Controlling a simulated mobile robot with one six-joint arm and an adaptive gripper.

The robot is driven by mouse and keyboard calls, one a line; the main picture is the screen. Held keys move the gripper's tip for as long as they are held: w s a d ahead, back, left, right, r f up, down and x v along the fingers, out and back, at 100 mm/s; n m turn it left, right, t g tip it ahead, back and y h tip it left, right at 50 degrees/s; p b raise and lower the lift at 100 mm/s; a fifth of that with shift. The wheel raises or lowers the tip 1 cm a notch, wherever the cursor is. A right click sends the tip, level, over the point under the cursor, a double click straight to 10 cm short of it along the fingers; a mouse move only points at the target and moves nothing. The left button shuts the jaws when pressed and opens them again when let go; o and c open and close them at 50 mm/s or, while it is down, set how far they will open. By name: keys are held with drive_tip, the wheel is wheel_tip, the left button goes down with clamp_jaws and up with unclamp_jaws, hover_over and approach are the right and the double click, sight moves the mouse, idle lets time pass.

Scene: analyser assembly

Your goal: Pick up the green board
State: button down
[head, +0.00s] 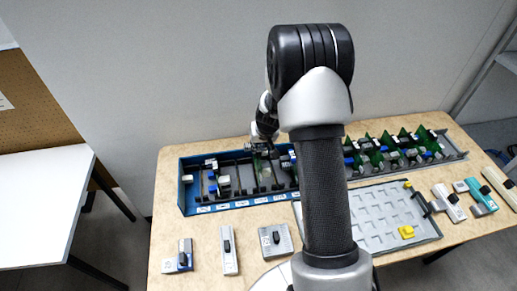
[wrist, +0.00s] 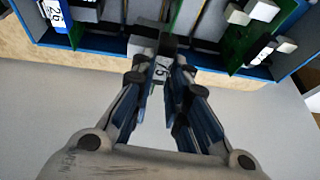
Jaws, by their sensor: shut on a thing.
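My gripper (head: 262,150) reaches down over the left half of the blue rack in the head view. In the wrist view its fingers (wrist: 158,62) are closed around a grey and black end piece. A small white label shows between the fingers. A green board (wrist: 186,16) lies directly behind this piece, and the piece appears to belong to it. In the head view the green board (head: 266,174) shows faintly under my gripper, within the rack. Its lower part is hidden, so I cannot tell whether it is seated or raised.
The blue rack (head: 182,196) holds several modules, with more green boards (head: 407,137) on the right. Another green board (wrist: 236,46) stands close by at right. A grey tray (head: 375,218) and loose modules (head: 275,240) lie in front. A white table (head: 40,200) stands left.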

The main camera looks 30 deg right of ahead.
wheel_tip(320, 180, up, 14)
drive_tip(key=p, duration=0.3)
drive_tip(key=shift+f, duration=0.2)
idle(0.3)
